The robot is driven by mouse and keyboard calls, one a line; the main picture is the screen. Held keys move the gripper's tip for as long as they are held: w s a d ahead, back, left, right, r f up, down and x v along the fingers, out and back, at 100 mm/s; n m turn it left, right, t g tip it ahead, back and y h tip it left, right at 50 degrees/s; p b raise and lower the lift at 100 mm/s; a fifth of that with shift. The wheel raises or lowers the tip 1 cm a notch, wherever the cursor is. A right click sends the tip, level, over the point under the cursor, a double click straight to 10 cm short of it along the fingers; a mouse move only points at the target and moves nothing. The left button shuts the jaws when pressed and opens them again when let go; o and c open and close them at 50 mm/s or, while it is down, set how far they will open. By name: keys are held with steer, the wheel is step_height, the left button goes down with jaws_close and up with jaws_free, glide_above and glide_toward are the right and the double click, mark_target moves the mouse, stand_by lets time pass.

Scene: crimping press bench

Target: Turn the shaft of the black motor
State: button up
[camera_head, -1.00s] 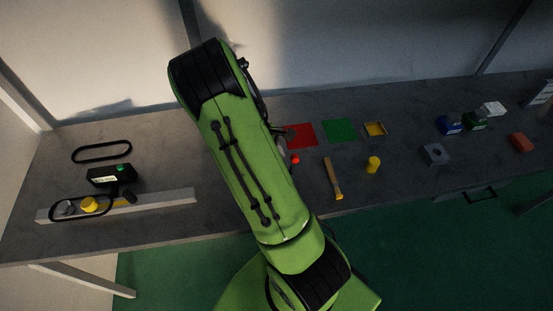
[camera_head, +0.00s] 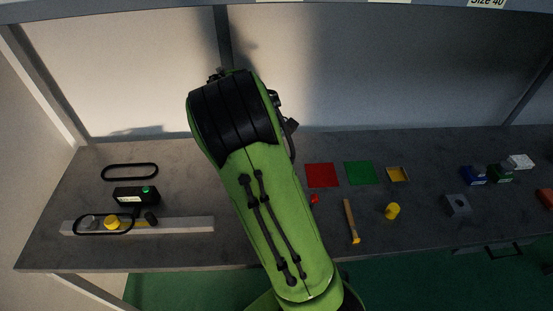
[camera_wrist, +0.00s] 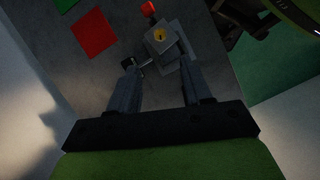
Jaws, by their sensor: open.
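I cannot pick out a black motor with certainty. In the head view, a black box with a green button (camera_head: 136,196) stands on the bench at the left, and a small black cylinder (camera_head: 151,218) sits on the light rail below it. My gripper (camera_wrist: 158,64) is open and empty in the wrist view. A grey block with a yellow centre (camera_wrist: 162,38) lies just beyond and between its fingertips, with a red knob (camera_wrist: 148,8) beside it. A small dark part with a light patch (camera_wrist: 141,62) is close to the left fingertip. My arm hides the gripper in the head view.
A red square (camera_head: 322,175), a green square (camera_head: 361,172), a yellow tray (camera_head: 406,174), a hammer (camera_head: 350,220) and a yellow cylinder (camera_head: 392,211) lie right of my arm. A grey block (camera_head: 457,205) and small coloured blocks are farther right. A belt loop (camera_head: 130,172) lies left.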

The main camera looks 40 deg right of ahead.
steer(key=s+d+m+t+y+b, duration=0.1)
steer(key=s+d+m+t, duration=0.15)
steer(key=m, duration=0.95)
steer(key=s+d+m+t+y+b, duration=0.1)
steer(key=s+m+y+b, duration=0.15)
steer(key=m, duration=0.95)
steer(key=shift+h, duration=0.45)
step_height(320, 180, down, 15)
steer(key=shift+w+f+b, duration=0.1)
steer(key=shift+b, duration=0.45)
jaws_close()
